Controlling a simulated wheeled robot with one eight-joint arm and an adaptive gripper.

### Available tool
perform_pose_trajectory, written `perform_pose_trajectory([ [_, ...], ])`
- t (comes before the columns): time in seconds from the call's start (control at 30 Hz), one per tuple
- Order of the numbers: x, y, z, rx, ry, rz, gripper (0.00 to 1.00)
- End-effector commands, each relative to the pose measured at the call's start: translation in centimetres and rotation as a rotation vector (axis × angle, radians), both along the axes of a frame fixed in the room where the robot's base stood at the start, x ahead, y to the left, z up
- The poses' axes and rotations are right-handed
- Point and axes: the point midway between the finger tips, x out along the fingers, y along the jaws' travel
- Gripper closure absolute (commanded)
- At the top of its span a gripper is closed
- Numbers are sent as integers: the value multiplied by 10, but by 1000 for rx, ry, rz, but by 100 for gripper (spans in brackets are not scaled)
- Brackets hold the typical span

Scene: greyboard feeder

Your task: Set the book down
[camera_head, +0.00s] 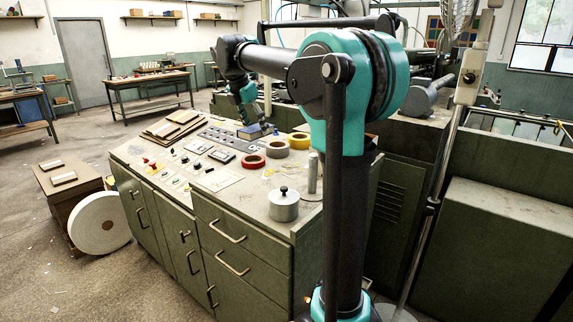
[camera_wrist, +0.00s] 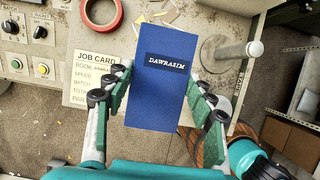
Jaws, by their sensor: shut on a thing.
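A blue book (camera_wrist: 162,78) with a dark label reading "DAWRASIM" fills the middle of the wrist view. My gripper (camera_wrist: 162,108) is shut on the book, with green finger pads along its left and right sides. Whether the book's underside touches the console cannot be told.
In the wrist view, a red tape roll (camera_wrist: 101,13), a job card (camera_wrist: 98,72) and a metal post (camera_wrist: 228,50) are around the book.

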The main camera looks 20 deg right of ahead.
Motion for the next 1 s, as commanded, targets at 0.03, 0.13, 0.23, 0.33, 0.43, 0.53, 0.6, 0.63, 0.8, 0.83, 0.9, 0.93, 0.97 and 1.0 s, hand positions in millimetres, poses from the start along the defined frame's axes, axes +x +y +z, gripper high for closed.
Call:
perform_pose_trajectory([
  [0.03, 0, 0, -2, 0, 0, 0, 79],
  [0.13, 0, 0, -14, 0, 0, 0, 79],
  [0.23, 0, 0, -35, 0, 0, 0, 79],
  [0.33, 0, 0, -60, 0, 0, 0, 79],
  [0.43, 0, 0, -84, 0, 0, 0, 79],
  [0.53, 0, 0, -109, 0, 0, 0, 79],
  [0.6, 0, 0, -125, 0, 0, 0, 79],
  [0.63, 0, 0, -131, 0, 0, 0, 79],
  [0.8, 0, 0, -156, 0, 0, 0, 79],
  [0.83, 0, 0, -158, 0, 0, 0, 79],
  [0.9, 0, 0, -162, 0, 0, 0, 79],
  [0.93, 0, 0, -163, 0, 0, 0, 79],
  [0.97, 0, 0, -164, 0, 0, 0, 79],
  [1.0, 0, 0, -168, 0, 0, 0, 79],
])
